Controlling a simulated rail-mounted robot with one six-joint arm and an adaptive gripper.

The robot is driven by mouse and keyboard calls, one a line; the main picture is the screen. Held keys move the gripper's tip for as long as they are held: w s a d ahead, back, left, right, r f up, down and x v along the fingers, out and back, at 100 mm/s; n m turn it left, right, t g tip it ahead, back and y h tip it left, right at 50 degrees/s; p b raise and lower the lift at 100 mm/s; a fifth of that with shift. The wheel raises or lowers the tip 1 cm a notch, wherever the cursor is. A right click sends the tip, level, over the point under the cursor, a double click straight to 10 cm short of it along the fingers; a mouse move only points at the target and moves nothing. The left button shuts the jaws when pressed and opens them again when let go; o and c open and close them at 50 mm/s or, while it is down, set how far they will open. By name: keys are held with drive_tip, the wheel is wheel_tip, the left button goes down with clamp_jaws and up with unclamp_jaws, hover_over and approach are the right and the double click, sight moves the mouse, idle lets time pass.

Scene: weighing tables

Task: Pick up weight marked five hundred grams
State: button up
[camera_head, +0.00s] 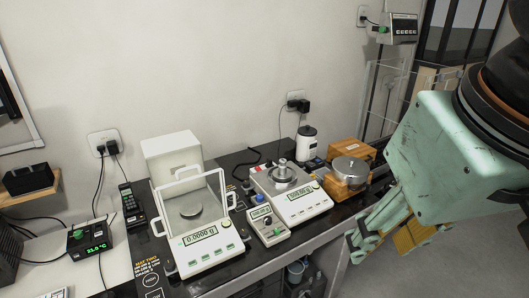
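A silver metal weight (282,165) appears to stand on the pan of the middle balance (303,202). A wider silver round piece with a knob (350,165) sits in a wooden box (334,188) to the right. I cannot read a mass marking on either. My gripper (372,245) hangs at the right, in front of the table edge and to the right of the balances, apart from everything on the table. Its fingers are partly cut by the view of my arm, and whether they are open or shut does not show clearly.
An analytical balance (200,243) with a glass shield and a raised white cover (172,158) stands to the left. A white jar (306,142) stands behind.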

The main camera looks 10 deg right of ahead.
drive_tip(key=w+r+n+p, duration=0.1)
drive_tip(key=w+r, duration=0.2)
drive_tip(key=w, duration=0.6)
drive_tip(key=w+r+n+p, duration=0.15)
drive_tip(key=w+r, duration=0.25)
drive_tip(key=w, duration=0.4)
drive_tip(key=n+g+y+p, duration=0.1)
drive_tip(key=n+g+p, duration=0.2)
drive_tip(key=n+p, duration=0.45)
hover_over(283, 160)
drive_tip(key=s, duration=0.1)
wheel_tip(283, 160, down, 24)
drive_tip(key=shift+d+m+p, duration=0.4)
drive_tip(key=shift+d+p, duration=0.05)
drive_tip(key=shift+f, duration=0.1)
drive_tip(key=shift+w+a+f, duration=0.1)
drive_tip(key=shift+f, duration=1.3)
drive_tip(key=shift+w+a+f, duration=0.15)
drive_tip(key=shift+f, duration=1.2)
drive_tip(key=shift+w+a+f, duration=0.1)
drive_tip(key=shift+f, duration=1.3)
drive_tip(key=shift+f, duration=0.1)
drive_tip(key=shift+w+a+f, duration=0.1)
drive_tip(key=shift+a+f, duration=0.05)
drive_tip(key=shift+f, duration=2.3)
